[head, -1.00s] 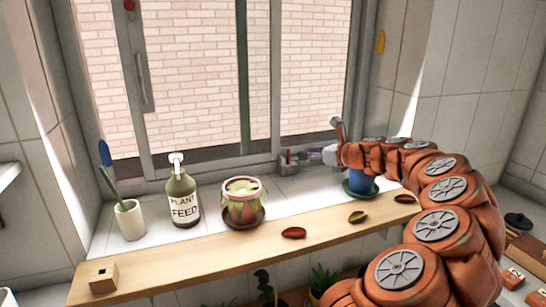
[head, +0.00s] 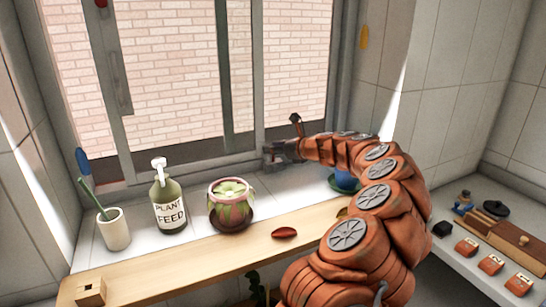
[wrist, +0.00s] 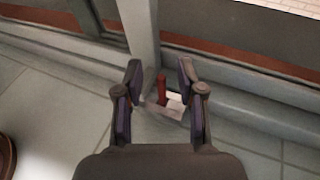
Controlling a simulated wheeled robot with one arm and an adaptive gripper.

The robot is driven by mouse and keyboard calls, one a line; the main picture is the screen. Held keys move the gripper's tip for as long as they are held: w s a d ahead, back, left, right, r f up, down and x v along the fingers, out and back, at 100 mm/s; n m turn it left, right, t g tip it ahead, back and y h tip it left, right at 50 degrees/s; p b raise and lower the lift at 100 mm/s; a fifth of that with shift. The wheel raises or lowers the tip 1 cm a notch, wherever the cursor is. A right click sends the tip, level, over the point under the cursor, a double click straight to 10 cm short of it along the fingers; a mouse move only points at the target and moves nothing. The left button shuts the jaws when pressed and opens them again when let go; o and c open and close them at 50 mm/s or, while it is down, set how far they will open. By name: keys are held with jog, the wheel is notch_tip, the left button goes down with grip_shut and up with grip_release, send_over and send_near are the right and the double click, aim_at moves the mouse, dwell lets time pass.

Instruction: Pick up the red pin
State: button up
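A red pin (wrist: 161,88) stands upright in a small pale bracket (wrist: 163,108) at the foot of the window frame in the wrist view. My gripper (wrist: 159,74) is open, with one dark finger on each side of the pin and a visible gap to both. Nothing is gripped. In the head view my gripper (head: 276,154) is low at the window's base, right of the potted succulent. The pin cannot be made out there.
A succulent pot (head: 231,206), plant feed bottle (head: 168,200) and white cup (head: 114,230) stand on the tiled sill, left of my arm. A blue pot (head: 345,181) is partly hidden behind my arm. A wooden shelf (head: 180,262) runs along the front.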

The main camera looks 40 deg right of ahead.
jog(key=shift+w+f, duration=0.15)
jog(key=shift+w, duration=0.15)
grip_shut()
jog(key=shift+d+r, duration=0.1)
jog(key=shift+r, duration=0.1)
